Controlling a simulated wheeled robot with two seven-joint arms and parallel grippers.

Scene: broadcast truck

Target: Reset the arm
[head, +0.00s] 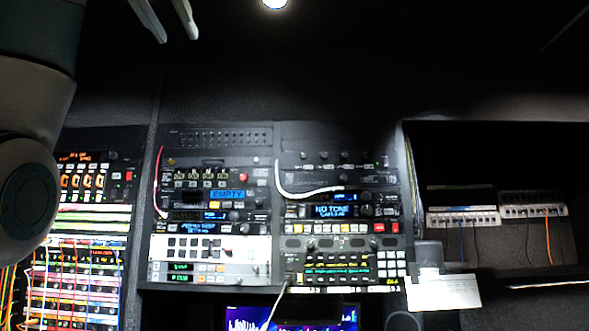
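My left arm (30,150) comes in from the left edge, large and close, raised in front of the racks. My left gripper (178,39) is at the top left. Its two pale fingers point down and stand apart with nothing between them, so it is open and empty. The gripper's body is cut off by the top edge. It hangs above the equipment racks and appears clear of them. My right gripper is not in view.
Equipment racks (213,258) with lit displays and cables fill the middle. A patch bay (75,285) with coloured cables is at lower left, partly behind my arm. A dark recess (480,160) is at right. A white card (443,292) and a lit screen (290,316) are lower down.

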